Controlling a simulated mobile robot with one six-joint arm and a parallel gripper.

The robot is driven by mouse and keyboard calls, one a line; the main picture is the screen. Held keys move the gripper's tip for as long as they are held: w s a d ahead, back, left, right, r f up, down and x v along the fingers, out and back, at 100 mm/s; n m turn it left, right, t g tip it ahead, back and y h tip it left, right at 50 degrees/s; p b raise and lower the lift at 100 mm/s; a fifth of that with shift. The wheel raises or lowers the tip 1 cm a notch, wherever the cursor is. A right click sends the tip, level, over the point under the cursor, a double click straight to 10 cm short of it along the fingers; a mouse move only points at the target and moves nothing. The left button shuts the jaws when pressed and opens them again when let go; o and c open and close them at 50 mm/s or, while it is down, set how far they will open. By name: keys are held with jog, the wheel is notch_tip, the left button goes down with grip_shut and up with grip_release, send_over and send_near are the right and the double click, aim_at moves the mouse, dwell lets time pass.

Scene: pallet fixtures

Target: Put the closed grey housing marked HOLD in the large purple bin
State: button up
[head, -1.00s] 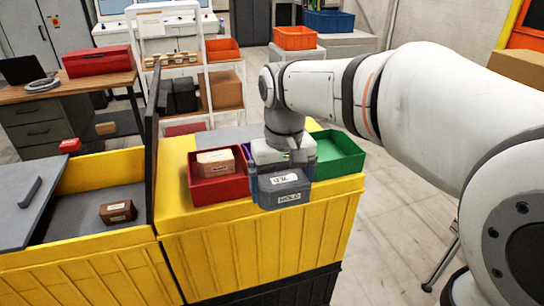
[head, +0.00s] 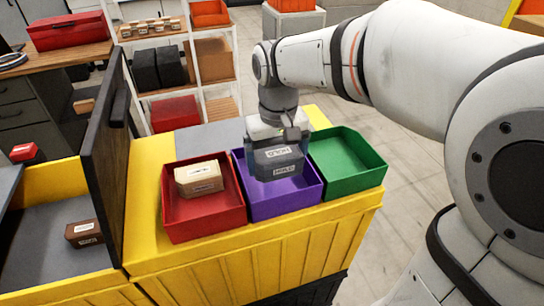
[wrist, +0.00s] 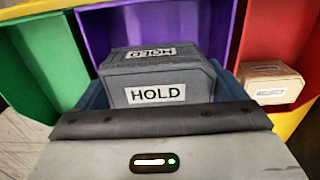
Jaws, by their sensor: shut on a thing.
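The closed grey housing (head: 279,161) carries white HOLD labels on its top and side. My gripper (head: 277,140) is shut on it and holds it over the purple bin (head: 288,205), which stands between two other bins. In the wrist view the housing (wrist: 160,85) shows its HOLD label close to the camera, with purple bin walls (wrist: 100,30) around and behind it. The gripper's fingertips are mostly hidden. I cannot tell whether the housing touches the bin.
A red bin (head: 234,215) holding a tan box (head: 199,178) stands left of the purple bin. A green bin (head: 362,180) to the right looks empty. All stand on a yellow crate (head: 150,250). A dark upright panel (head: 105,150) rises at the left, beside a brown box (head: 84,232).

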notch_tip(320, 180, down, 2)
jog(key=shift+w, duration=0.1)
jog(key=shift+f+p, duration=0.3)
jog(key=shift+f, duration=1.6)
